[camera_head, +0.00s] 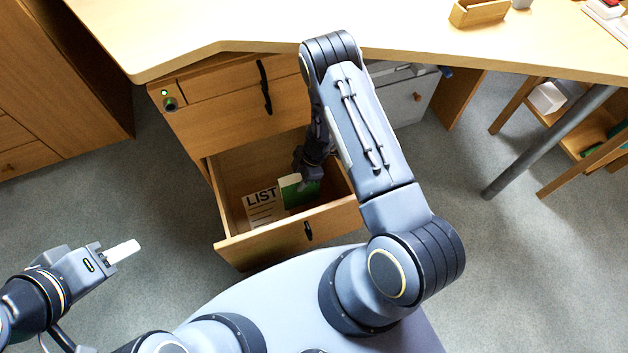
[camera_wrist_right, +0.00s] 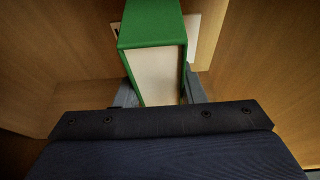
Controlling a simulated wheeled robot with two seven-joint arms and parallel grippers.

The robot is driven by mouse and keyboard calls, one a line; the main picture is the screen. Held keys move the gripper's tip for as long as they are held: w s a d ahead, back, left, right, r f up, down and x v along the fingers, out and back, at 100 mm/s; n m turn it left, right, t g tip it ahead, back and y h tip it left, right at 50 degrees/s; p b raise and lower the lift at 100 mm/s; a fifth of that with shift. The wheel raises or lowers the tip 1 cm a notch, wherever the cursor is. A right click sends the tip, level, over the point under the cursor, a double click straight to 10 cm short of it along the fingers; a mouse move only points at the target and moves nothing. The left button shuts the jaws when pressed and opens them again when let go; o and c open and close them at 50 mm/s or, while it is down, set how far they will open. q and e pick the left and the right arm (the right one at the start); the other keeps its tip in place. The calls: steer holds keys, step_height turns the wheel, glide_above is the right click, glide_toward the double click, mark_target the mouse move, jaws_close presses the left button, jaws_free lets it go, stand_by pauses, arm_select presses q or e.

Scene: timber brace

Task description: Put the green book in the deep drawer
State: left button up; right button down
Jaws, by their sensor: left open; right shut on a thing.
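The green book (camera_head: 299,191) is in the head view, inside or just above the open deep drawer (camera_head: 285,240), the lowest drawer of the desk. My right gripper (camera_head: 306,176) reaches down into the drawer and is shut on the book. In the right wrist view the green book (camera_wrist_right: 152,33) stands between the two fingers, its pale page edges facing the camera. I cannot tell whether the book touches the drawer floor. My left gripper (camera_head: 122,251) is open and empty at the lower left, away from the drawer.
A white sheet marked LIST (camera_head: 263,206) lies in the drawer beside the book. The upper drawers (camera_head: 225,118) are shut. The desk top (camera_head: 400,25) overhangs the drawers, and my right arm passes its front edge. A grey table leg (camera_head: 545,145) stands at the right.

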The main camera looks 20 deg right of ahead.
steer(key=d+f+b, duration=0.3)
steer(key=d, duration=0.2)
steer(key=shift+s+d+f, duration=0.15)
steer(key=shift+s+f, duration=0.05)
steer(key=shift+f, duration=0.15)
steer(key=c, duration=0.9)
jaws_free()
steer(key=p+v, duration=0.3)
steer(key=v, duration=0.4)
steer(key=shift+s+r, duration=0.1)
steer(key=shift+r, duration=0.25)
